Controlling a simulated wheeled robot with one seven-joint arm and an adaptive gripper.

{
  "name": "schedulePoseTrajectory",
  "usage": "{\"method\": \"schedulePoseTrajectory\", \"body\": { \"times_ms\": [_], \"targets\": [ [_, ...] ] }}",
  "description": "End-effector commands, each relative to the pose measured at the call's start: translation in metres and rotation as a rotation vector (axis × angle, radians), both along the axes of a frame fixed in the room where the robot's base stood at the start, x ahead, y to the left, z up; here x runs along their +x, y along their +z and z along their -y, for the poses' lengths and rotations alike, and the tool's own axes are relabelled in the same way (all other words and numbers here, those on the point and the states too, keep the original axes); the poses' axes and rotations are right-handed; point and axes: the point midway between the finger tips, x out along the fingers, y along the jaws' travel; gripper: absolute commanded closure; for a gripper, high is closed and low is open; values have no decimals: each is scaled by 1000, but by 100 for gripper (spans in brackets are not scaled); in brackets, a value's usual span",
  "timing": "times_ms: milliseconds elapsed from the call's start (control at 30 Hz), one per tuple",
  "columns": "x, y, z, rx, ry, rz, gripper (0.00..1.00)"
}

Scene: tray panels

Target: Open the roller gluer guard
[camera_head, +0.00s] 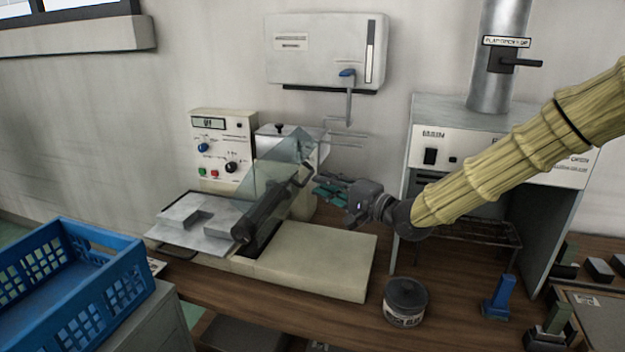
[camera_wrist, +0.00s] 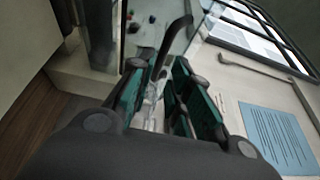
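The roller gluer (camera_head: 310,262) stands on the wooden bench, with a dark roller (camera_head: 268,210) across it. Its clear guard (camera_head: 272,165) is a tilted see-through panel over the roller; it also shows in the wrist view (camera_wrist: 178,22). My gripper (camera_head: 322,191) is at the right side of the guard, its teal fingers pointing left toward it. In the wrist view my gripper (camera_wrist: 155,88) has its fingers apart, with a thin dark curved bar (camera_wrist: 172,42) reaching into the gap between them. I cannot tell whether they touch the bar.
A control box (camera_head: 222,150) with knobs stands behind the gluer. A blue crate (camera_head: 75,280) is at left. A white cabinet (camera_head: 320,45) hangs above.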

Motion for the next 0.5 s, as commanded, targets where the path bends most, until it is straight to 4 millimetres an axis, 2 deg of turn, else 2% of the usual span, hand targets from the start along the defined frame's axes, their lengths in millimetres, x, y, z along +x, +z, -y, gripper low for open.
{"method": "schedulePoseTrajectory", "body": {
  "times_ms": [233,500],
  "targets": [
    [20,1,-24,-1,1,-1,81],
    [29,1,-34,1,0,-1,81]
  ]
}}
